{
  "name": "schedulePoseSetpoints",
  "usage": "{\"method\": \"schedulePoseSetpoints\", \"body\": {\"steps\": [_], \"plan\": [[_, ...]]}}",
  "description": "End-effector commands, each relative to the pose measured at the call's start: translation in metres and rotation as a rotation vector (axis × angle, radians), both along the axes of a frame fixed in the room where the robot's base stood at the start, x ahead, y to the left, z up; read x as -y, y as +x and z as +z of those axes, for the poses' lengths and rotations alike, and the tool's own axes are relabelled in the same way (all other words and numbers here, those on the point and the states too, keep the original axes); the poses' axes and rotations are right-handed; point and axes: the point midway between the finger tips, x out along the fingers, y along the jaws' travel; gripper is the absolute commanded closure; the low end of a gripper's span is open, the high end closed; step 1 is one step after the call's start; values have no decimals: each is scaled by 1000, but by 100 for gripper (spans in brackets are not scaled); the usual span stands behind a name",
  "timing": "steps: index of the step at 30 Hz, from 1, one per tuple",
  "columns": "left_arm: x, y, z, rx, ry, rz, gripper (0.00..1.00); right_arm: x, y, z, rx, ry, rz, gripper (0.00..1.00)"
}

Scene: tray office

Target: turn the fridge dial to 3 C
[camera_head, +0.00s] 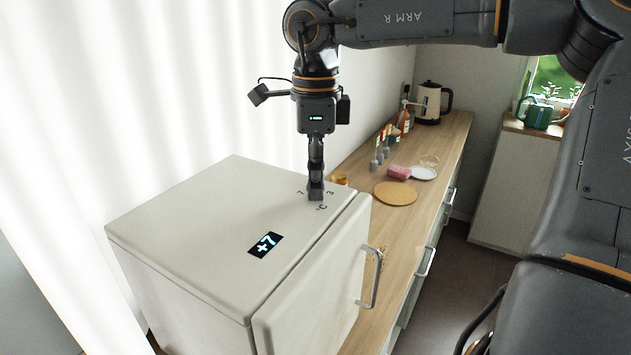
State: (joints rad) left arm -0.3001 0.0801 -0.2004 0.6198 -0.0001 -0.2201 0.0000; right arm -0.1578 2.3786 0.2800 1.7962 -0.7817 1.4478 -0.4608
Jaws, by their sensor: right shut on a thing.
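The white fridge (190,215) stands on the wooden counter at the left end. Its small display (265,244) on the top reads +7. The dial is on the fridge top near the back right corner, hidden under my right gripper (316,192). Printed marks show around it: a 7 to the left, a 3 to the right and °C in front. My right gripper points straight down and is shut on the dial. My left gripper is not in view.
The fridge door has a metal handle (372,276). Behind the fridge on the counter are a round board (395,193), a pink sponge-like block (398,172), a white plate (423,173), several bottles and a kettle (431,103). A green watering can (537,113) stands by the window.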

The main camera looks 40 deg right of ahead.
Motion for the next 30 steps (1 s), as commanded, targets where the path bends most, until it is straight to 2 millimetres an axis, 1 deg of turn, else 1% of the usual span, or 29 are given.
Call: {"method": "schedulePoseSetpoints", "body": {"steps": [6, 13, 19, 30], "plan": [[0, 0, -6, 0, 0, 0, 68, 0, 1, 0, 4, -2, -151, 100], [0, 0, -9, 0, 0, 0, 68, 0, 1, 1, 4, -2, -249, 100], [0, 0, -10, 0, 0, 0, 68, 0, 1, 1, 3, -1, -287, 100], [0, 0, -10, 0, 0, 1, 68, 0, 1, 1, 3, -1, -294, 100]]}}
